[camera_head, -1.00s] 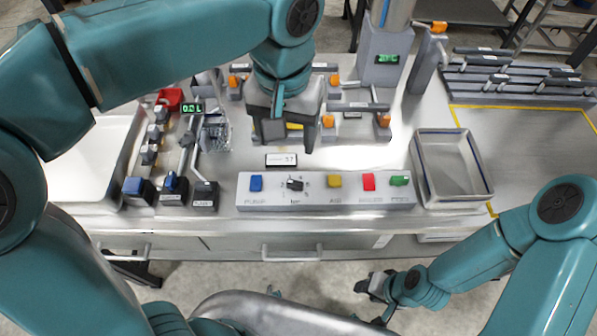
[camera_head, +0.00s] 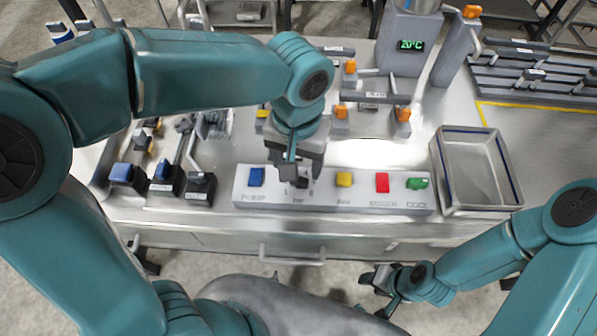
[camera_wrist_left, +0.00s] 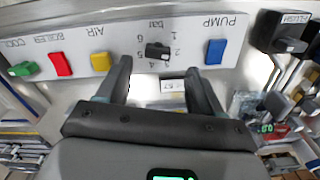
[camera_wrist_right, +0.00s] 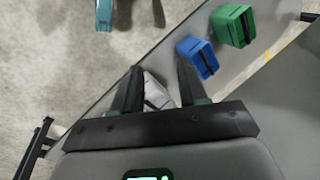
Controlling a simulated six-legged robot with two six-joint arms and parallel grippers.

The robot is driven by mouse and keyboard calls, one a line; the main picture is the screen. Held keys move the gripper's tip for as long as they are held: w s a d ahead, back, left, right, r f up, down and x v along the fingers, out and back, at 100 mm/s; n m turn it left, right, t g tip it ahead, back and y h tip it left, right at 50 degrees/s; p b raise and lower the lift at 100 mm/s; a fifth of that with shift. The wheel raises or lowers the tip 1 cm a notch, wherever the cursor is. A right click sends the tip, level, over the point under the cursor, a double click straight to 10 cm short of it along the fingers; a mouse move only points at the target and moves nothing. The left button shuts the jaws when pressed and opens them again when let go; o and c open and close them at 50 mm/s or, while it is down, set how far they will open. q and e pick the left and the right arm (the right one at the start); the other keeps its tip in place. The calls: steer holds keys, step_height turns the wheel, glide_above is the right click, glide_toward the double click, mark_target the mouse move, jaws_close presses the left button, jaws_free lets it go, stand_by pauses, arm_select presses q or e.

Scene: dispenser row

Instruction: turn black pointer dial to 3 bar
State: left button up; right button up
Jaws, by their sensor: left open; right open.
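The black pointer dial (camera_wrist_left: 157,51) is on the pale control panel (camera_wrist_left: 120,30), ringed by numbers and marked "bar". In the left wrist view its bar-shaped knob lies nearly sideways; I cannot tell which end points. My left gripper (camera_head: 297,180) is open above the panel and hides most of the dial in the head view. In its wrist view the left gripper (camera_wrist_left: 155,76) has its fingertips on either side, with the dial just beyond them, seemingly apart from it. My right gripper (camera_head: 378,283) is open and empty, low in front of the counter.
The panel also carries a blue pump button (camera_head: 256,177), a yellow button (camera_head: 344,179), a red button (camera_head: 382,182) and a green button (camera_head: 417,184). A metal tray (camera_head: 447,185) stands to the right. Levers with blue handles (camera_head: 121,174) stand to the left.

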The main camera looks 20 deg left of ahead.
mark_target(300, 179)
arm_select(q)
steer(key=f, duration=0.4)
steer(key=shift+d+f, duration=0.2)
steer(key=shift+f, duration=0.1)
steer(key=shift+a+f, duration=0.1)
steer(key=shift+f, duration=0.45)
steer(key=c, duration=1.1)
steer(key=shift+o, duration=0.2)
